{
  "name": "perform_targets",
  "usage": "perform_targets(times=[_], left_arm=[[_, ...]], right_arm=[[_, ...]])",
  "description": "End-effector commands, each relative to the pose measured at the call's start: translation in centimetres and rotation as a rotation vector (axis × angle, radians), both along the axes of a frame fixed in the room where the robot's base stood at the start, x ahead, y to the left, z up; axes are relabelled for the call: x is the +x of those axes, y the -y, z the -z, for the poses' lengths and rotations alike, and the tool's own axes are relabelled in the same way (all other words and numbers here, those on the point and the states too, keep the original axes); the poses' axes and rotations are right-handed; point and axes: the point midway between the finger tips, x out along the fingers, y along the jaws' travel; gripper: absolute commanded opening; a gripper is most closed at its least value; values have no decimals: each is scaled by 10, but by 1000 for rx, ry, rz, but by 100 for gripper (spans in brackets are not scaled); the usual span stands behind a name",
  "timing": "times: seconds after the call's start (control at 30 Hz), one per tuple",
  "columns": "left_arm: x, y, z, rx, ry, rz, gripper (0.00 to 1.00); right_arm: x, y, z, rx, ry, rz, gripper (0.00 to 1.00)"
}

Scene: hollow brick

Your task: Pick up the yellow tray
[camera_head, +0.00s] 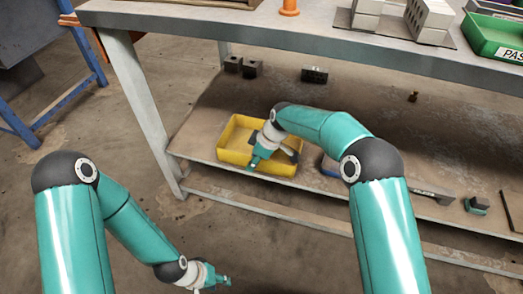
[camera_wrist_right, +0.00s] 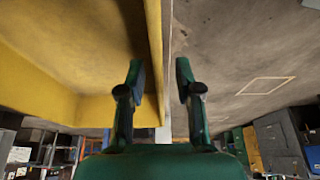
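The yellow tray (camera_head: 232,130) sits on the lower shelf of the bench, near its left front edge. My right gripper (camera_head: 252,164) points down at the tray's front wall, and my right arm covers part of the tray. In the right wrist view, the two fingers of my right gripper (camera_wrist_right: 160,85) stand apart, with the yellow tray's wall (camera_wrist_right: 154,40) showing between them. I cannot tell whether either finger touches it. My left gripper (camera_head: 222,282) hangs low over the floor, away from the tray; its fingers are too small to read.
The bench's grey top edge (camera_head: 300,45) overhangs the shelf, and a metal leg (camera_head: 147,110) stands left of the tray. Dark blocks (camera_head: 250,69) lie behind the tray. A green tray (camera_head: 485,37) and grey hollow bricks (camera_head: 428,20) are on the bench top.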

Motion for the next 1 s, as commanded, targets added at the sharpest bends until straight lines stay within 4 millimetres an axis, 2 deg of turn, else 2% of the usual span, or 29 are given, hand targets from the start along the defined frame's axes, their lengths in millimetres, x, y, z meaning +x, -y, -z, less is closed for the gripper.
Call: perform_targets(times=[0.17, 0.4, 0.87, 1.0], left_arm=[[0, 0, -1, 0, 0, 0, 40], [0, 0, -1, 0, 0, 0, 40], [0, 0, -1, 0, 0, 0, 40], [0, 0, -6, 0, 0, 0, 40]], right_arm=[[0, 0, -1, 0, 1, 0, 34], [0, 0, -1, 0, 0, 0, 0], [1, 0, -2, 0, 3, 1, 0], [1, 0, -12, 1, 4, 1, 0]])
